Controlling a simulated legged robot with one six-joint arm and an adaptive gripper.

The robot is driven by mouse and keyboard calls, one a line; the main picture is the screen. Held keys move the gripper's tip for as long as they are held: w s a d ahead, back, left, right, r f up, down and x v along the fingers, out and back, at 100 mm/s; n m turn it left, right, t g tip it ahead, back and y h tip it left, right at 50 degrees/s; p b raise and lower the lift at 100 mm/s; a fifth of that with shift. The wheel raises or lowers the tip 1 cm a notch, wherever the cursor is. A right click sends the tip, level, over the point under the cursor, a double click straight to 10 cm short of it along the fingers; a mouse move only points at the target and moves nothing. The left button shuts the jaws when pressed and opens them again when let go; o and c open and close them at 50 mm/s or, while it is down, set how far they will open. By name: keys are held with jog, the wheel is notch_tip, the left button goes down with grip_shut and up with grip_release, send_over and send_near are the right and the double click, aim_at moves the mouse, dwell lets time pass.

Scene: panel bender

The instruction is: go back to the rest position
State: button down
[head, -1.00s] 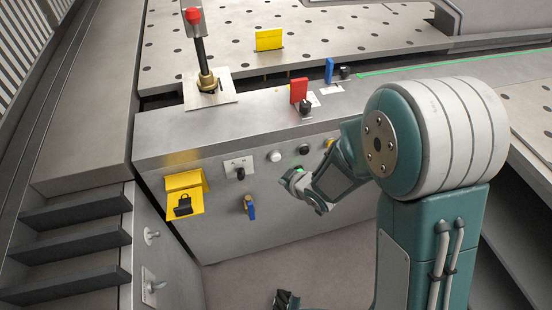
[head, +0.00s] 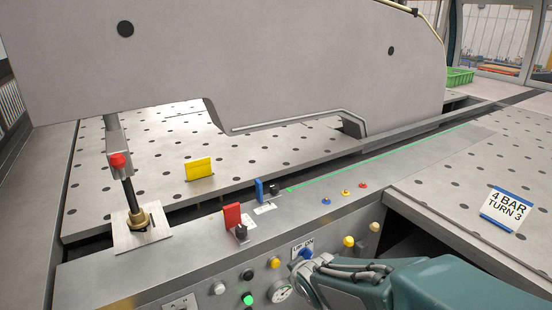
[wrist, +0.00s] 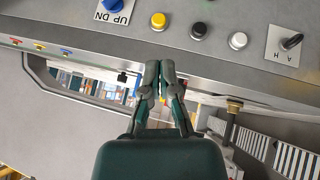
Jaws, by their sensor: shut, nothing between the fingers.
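My gripper (wrist: 160,68) shows in the wrist view with its two dark green fingers side by side, tips together and nothing between them. The control panel (wrist: 220,62) lies beyond the fingertips, with a yellow button (wrist: 158,21), a black button (wrist: 198,31) and a white button (wrist: 238,40). In the head view my arm enters from the lower right, and its grey linkage end is low in front of the panel (head: 215,288), near the UP/DN knob (head: 305,254). I cannot tell whether it touches anything.
A lever with a red knob (head: 118,161) stands at left. Red (head: 232,216), yellow (head: 199,168) and blue (head: 260,190) tabs stand up around the panel top. The big grey beam (head: 230,65) spans the perforated table (head: 95,180). A "4 BAR TURN 3" sign (head: 508,211) lies at right.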

jog(key=s+d+r+m+g+h, duration=0.1)
jog(key=s+d+r+m, duration=0.2)
jog(key=s, duration=0.6)
jog(key=s+d+r+m+g, duration=0.1)
jog(key=s+d+r+m, duration=0.3)
jog(key=s+d+r, duration=0.3)
jog(key=s, duration=0.2)
jog(key=shift+s+d+r+m+h, duration=0.3)
jog(key=shift+d+h, duration=0.05)
jog(key=shift+h, duration=0.05)
jog(key=shift+d, duration=0.1)
dwell(0.5)
